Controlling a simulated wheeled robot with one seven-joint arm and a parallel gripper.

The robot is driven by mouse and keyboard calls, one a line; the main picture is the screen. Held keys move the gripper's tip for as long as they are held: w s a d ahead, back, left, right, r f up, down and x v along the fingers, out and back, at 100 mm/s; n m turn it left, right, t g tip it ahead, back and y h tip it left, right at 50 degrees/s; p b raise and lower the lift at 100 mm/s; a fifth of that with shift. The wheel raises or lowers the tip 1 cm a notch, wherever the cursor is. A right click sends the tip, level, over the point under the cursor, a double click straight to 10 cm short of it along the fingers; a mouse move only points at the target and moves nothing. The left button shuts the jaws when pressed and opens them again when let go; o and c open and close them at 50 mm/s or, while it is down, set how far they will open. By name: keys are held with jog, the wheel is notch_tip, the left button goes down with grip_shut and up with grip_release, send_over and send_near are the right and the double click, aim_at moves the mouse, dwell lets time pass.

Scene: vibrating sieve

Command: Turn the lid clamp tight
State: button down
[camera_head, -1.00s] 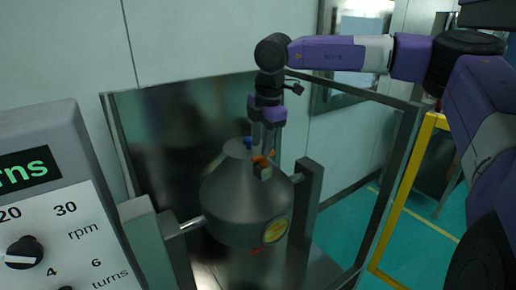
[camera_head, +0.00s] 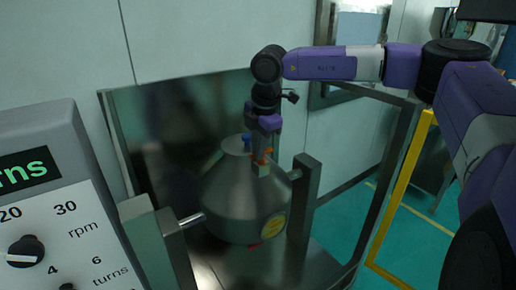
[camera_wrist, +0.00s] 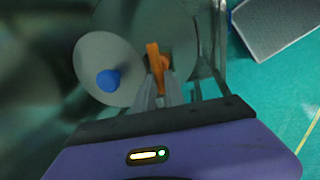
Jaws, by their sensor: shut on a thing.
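The lid clamp is an orange lever (camera_wrist: 156,62) beside the round grey lid (camera_wrist: 92,52) in the wrist view. In the head view only a small part of the orange clamp (camera_head: 268,151) shows beside my fingers. My gripper (camera_wrist: 158,95) is shut on the clamp; its fingers point down at it. The lid has a blue knob (camera_wrist: 108,80), which also shows in the head view (camera_head: 247,139). The lid sits on top of the grey conical drum (camera_head: 240,195). The clamp's lower part is hidden by my fingers.
The drum hangs between two metal posts (camera_head: 303,195) on a side shaft. A control panel (camera_head: 75,220) with dials stands at the left. A dark panel (camera_head: 165,130) is behind the drum. A yellow frame (camera_head: 402,195) stands at the right.

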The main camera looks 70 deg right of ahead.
jog(key=n+b, duration=0.2)
jog(key=b, duration=0.1)
jog(key=shift+s+f+n, duration=0.2)
jog(key=shift+n, duration=0.1)
jog(key=n, duration=0.1)
jog(key=n+y+b, duration=0.1)
jog(key=n, duration=0.1)
jog(key=n+b, duration=0.1)
jog(key=n, duration=0.1)
jog(key=shift+s+d+r+t+y, duration=0.1)
jog(key=shift+s+r+t+y, duration=0.05)
jog(key=shift+s+t+y, duration=0.15)
jog(key=n, duration=0.5)
jog(key=shift+s+d+r+n+y, duration=0.1)
jog(key=shift+s+d+n+y, duration=0.15)
jog(key=shift+n+y, duration=0.15)
jog(key=shift+s+d+n+g+y, duration=0.15)
jog(key=shift+n+g, duration=0.15)
jog(key=shift+n, duration=0.8)
jog(key=shift+d+n+g+y, duration=0.15)
jog(key=shift+n+g, duration=0.15)
jog(key=shift+n, duration=0.8)
jog(key=c, duration=1.4)
grip_release()
